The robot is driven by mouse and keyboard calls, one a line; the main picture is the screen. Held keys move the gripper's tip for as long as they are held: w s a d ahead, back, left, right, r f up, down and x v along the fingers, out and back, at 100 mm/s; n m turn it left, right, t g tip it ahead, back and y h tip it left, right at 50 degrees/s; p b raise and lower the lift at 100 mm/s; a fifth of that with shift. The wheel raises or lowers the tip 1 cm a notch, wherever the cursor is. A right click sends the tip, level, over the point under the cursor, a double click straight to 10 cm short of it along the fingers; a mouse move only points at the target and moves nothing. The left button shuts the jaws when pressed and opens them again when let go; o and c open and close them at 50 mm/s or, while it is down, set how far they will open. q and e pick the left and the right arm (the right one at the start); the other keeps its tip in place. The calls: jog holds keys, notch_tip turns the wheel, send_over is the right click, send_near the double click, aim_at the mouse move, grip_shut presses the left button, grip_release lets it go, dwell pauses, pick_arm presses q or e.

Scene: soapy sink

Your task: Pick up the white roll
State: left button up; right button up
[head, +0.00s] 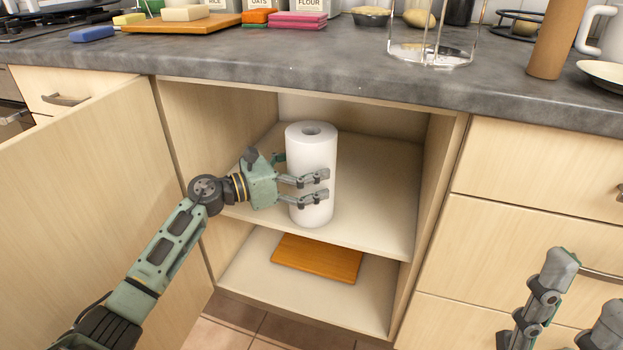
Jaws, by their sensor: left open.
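The white roll (311,153) is a paper towel roll standing upright on the upper shelf of the open cabinet. My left gripper (305,186) reaches in from the left at the roll's middle height. Its near fingers lie across the front of the roll, and another finger shows at the roll's back left. The jaws are open around the roll; whether they touch it I cannot tell. My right gripper (560,320) is at the lower right, in front of the drawers, partly cut off by the frame edge.
The cabinet door (90,190) stands open on the left. A wooden board (317,258) lies on the lower shelf (250,285). The countertop (300,65) overhangs above, holding sponges, canisters and dishes. The upper shelf (375,210) is free right of the roll.

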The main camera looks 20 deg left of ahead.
pick_arm(q)
jog(key=shift+c, duration=0.4)
jog(key=c, duration=1.1)
jog(key=shift+r, duration=0.15)
